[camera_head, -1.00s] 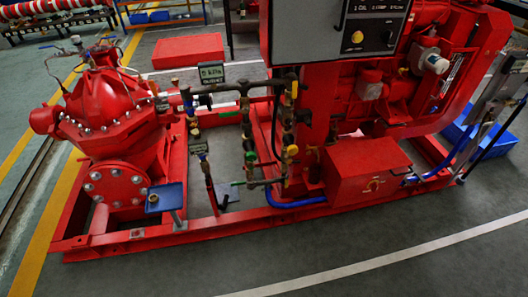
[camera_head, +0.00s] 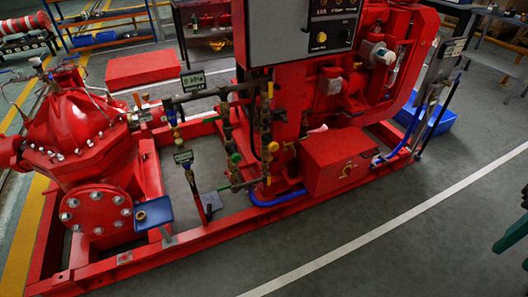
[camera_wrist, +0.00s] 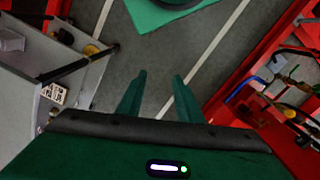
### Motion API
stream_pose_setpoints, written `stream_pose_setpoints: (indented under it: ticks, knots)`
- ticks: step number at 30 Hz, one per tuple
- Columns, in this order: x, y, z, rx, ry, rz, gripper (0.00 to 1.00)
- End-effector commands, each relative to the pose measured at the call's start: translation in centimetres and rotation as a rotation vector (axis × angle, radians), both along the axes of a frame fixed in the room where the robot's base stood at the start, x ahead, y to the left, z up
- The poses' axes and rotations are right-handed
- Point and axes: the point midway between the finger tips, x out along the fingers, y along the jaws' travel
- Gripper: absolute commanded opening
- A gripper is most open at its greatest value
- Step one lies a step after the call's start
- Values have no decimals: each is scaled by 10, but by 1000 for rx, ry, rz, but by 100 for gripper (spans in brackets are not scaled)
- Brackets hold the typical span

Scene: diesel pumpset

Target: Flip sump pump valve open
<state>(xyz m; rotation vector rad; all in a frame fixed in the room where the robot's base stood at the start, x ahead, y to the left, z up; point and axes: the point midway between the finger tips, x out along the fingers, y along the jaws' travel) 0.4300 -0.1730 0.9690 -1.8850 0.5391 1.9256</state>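The red diesel pumpset (camera_head: 215,235) fills the left and middle of the head view. Its valve pipework (camera_head: 245,130) stands between the red pump (camera_head: 75,125) and the engine side, with small yellow, green and blue handles. I cannot tell which handle is the sump pump valve or how it is set. In the wrist view my gripper (camera_wrist: 157,82) has its two green fingers apart, with only floor between them. Pipework with a yellow handle (camera_wrist: 289,113) and a blue hose shows at the right edge there, apart from the fingers.
A red box (camera_head: 338,162) sits on the front of the frame. A blue crate (camera_head: 440,117) and a grey trolley stand at the right. Grey floor (camera_head: 400,225) with a white line is clear in front. A grey stand (camera_wrist: 40,75) is at left in the wrist view.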

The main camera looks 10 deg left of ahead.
Motion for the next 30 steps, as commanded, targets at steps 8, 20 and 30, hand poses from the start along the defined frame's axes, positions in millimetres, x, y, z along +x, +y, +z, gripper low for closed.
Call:
stream_pose_setpoints:
  ticks: [8,20,30]
  knots:
    - [0,0,0,0,0,0,33]
    - [54,-1,2,-57,-82,48,33]
    - [246,22,-29,-115,-327,184,33]
